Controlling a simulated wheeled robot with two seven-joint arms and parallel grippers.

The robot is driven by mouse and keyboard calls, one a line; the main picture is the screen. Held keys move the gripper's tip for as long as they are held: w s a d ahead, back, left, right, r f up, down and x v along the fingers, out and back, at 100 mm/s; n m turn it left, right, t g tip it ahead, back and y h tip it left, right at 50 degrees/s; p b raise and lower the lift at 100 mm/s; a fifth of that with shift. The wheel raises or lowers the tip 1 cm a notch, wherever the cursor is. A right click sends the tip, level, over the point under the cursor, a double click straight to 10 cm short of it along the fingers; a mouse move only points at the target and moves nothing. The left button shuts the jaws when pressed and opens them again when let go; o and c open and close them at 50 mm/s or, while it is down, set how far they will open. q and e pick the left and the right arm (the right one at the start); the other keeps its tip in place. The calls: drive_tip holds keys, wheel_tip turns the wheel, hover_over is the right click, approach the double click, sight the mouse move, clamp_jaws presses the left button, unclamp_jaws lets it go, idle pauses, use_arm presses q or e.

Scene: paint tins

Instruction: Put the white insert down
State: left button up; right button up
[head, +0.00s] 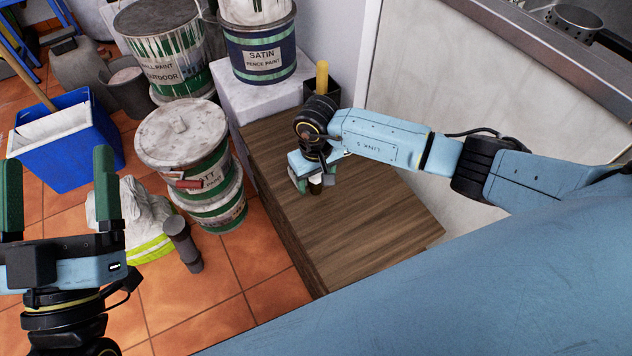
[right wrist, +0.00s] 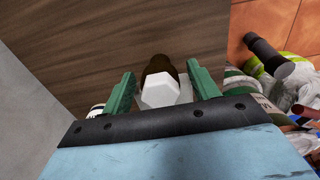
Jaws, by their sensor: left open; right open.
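My right gripper (head: 314,183) points down over the brown wooden top (head: 350,235) in the head view. In the right wrist view, its green fingers (right wrist: 161,72) stand apart on both sides of a white faceted piece (right wrist: 159,91), likely the white insert. A dark brown rounded part (right wrist: 160,66) adjoins that piece; a small brown item (head: 315,187) also shows under the gripper in the head view. I cannot tell whether the piece rests on the wood. My left gripper (head: 58,165) is open and empty at the left, fingers pointing up in the picture.
Paint tins (head: 205,180) stand stacked left of the wooden top. A blue bucket (head: 70,150), a white bag (head: 140,215) and a dark grey cylinder (head: 183,245) are on the tiled floor. The wood's front part is clear.

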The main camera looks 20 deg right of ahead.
use_arm(q)
drive_tip(key=shift+r, duration=0.1)
use_arm(e)
drive_tip(key=c, duration=1.1)
drive_tip(key=shift+r, duration=0.15)
drive_tip(key=shift+c, duration=0.2)
